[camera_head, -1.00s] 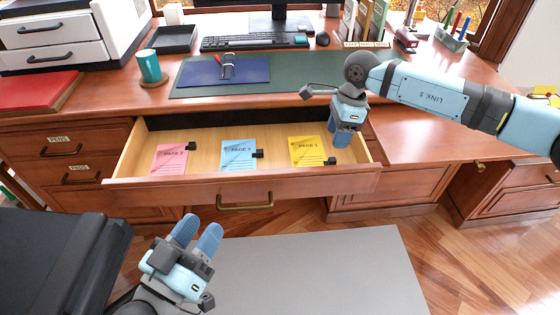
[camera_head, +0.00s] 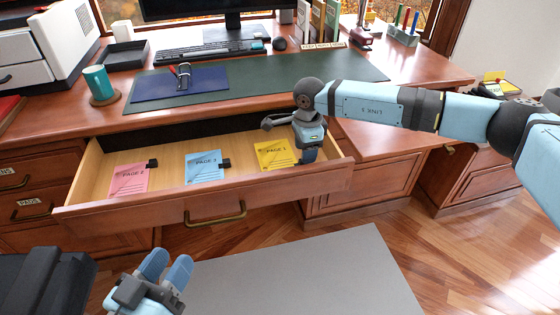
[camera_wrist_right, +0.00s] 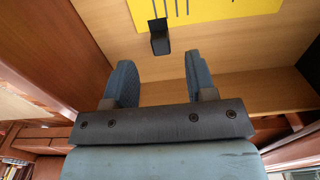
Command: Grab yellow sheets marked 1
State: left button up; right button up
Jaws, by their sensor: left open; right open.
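The yellow sheets marked PAGE 1 (camera_head: 275,155) lie in the right part of the open drawer, with a black clip at their edge. They also show at the top of the right wrist view (camera_wrist_right: 215,10), with the black clip (camera_wrist_right: 159,38) hanging toward my fingers. My right gripper (camera_head: 308,155) is open and empty, inside the drawer just right of the yellow sheets; in the wrist view its fingers (camera_wrist_right: 157,85) stand apart, short of the clip. My left gripper (camera_head: 165,268) is open and empty, low in front of the drawer, away from the sheets.
Blue sheets (camera_head: 203,168) and pink sheets (camera_head: 130,180), each with a black clip, lie further left in the drawer. The drawer front (camera_head: 250,196) and its side walls border the space. The desk above holds a teal cup (camera_head: 99,82), keyboard (camera_head: 205,50) and blue folder (camera_head: 150,88).

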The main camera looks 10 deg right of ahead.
jog(key=f, duration=0.3)
jog(key=shift+w+a+f+b, duration=0.1)
jog(key=shift+a+f+b, duration=0.1)
jog(key=shift+b, duration=0.2)
pick_arm(q)
notch_tip(320, 180, down, 2)
jog(key=shift+d+f+g, duration=0.1)
jog(key=shift+f+g, duration=0.05)
jog(key=shift+g, duration=0.25)
pick_arm(e)
jog(key=shift+c, duration=0.2)
grip_shut()
jog(key=shift+r, duration=0.1)
